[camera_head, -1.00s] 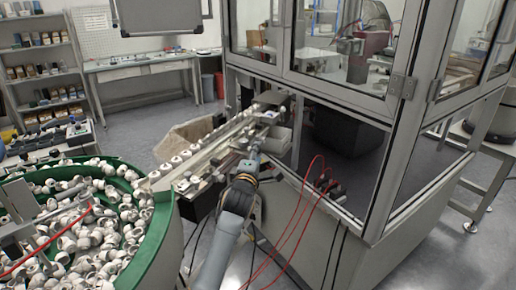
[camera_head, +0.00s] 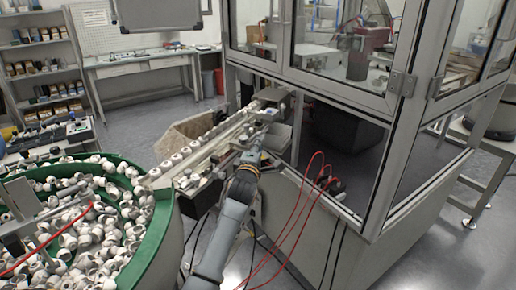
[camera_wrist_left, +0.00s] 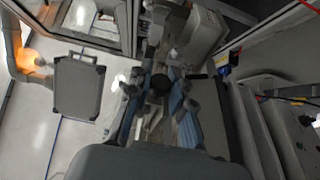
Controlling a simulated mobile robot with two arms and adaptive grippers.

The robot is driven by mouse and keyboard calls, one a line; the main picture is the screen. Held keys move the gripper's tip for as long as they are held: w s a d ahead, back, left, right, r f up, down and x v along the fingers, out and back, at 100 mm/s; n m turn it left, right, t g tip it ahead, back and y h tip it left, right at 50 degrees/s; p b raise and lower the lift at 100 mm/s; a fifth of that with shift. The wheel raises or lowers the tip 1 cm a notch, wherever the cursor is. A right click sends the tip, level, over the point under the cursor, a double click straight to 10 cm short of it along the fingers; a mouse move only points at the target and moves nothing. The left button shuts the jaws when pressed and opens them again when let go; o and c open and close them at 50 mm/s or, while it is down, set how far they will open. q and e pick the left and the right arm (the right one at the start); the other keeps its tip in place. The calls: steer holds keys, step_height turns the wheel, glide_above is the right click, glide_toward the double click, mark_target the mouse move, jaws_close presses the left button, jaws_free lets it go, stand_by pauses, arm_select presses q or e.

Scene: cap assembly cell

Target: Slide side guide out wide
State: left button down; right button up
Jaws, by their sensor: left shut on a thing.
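The side guide (camera_head: 222,157) is a slim metal rail along the near side of the feed track (camera_head: 203,158). The track runs from the green bowl towards the glazed cabinet and carries a row of white caps. My left gripper (camera_head: 251,156) is at the near side of the track, at the guide's hardware, and hides part of it. In the left wrist view its blue-padded fingers (camera_wrist_left: 160,95) stand on both sides of a dark round knob (camera_wrist_left: 159,82). It is shut on the side guide's hardware; the exact contact is hard to see. My right gripper is out of view.
A green-rimmed bowl (camera_head: 158,222) full of white caps stands at the left. The framed cabinet (camera_head: 345,95) rises behind and right of the gripper. Red cables (camera_head: 300,215) hang right of my arm. An open cardboard box (camera_head: 183,132) is beyond the track.

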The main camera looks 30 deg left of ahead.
arm_select(q)
steer(key=shift+f, duration=0.1)
steer(key=shift+w+d+b, duration=0.15)
steer(key=shift+d+b, duration=0.2)
steer(key=shift+d, duration=0.75)
steer(key=c, duration=1.2)
jaws_free()
steer(key=v, duration=1.2)
steer(key=shift+a, duration=0.15)
